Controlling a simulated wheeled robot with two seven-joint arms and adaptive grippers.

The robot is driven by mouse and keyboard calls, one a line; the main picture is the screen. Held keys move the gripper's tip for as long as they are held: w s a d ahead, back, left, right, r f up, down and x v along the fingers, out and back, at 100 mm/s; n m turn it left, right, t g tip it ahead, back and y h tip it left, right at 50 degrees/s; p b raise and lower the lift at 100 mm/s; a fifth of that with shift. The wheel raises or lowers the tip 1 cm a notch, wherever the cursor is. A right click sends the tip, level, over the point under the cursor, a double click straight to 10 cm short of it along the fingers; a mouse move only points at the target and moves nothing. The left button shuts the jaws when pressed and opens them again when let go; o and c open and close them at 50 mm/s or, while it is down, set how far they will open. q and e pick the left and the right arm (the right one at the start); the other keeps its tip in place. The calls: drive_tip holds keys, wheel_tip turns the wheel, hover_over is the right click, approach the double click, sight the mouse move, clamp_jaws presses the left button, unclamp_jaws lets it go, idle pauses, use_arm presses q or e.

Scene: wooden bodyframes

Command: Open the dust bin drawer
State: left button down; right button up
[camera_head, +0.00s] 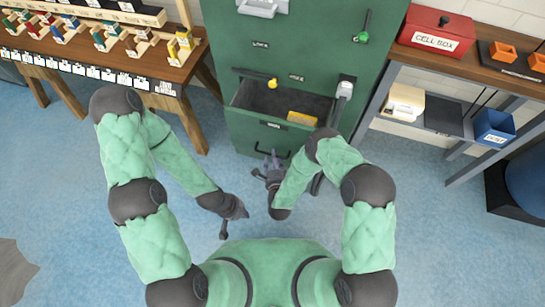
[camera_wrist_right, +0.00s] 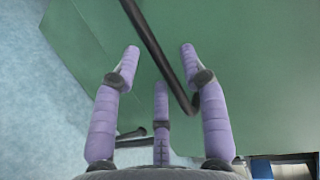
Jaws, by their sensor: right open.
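A tall green cabinet (camera_head: 285,55) stands ahead of me. Its lower part has an open dark compartment or drawer (camera_head: 262,98) with a yellow item (camera_head: 302,118) inside. Below is a closed green drawer front (camera_head: 245,140) with a dark bar handle (camera_head: 262,151). My right gripper (camera_head: 272,160) is open in front of this lower handle. In the right wrist view the dark handle (camera_wrist_right: 158,50) runs between its spread purple fingers (camera_wrist_right: 155,75); whether they touch it I cannot tell. My left gripper (camera_head: 228,225) hangs low above the blue floor, apart from the cabinet; its fingers are unclear.
A wooden bench (camera_head: 130,65) with small coloured models stands left. A shelf table (camera_head: 475,70) on the right holds a red cell box (camera_head: 436,30) and a blue bin (camera_head: 494,127). A round dark blue container (camera_head: 528,185) stands beside it. Blue floor between is clear.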

drive_tip(key=shift+x, duration=1)
clamp_jaws()
drive_tip(key=shift+s, duration=0.15)
drive_tip(key=s, duration=0.1)
drive_tip(key=s+a, duration=0.1)
drive_tip(key=s+p, duration=0.1)
drive_tip(key=s, duration=0.1)
drive_tip(key=shift+s+a, duration=0.15)
drive_tip(key=shift+a, duration=0.1)
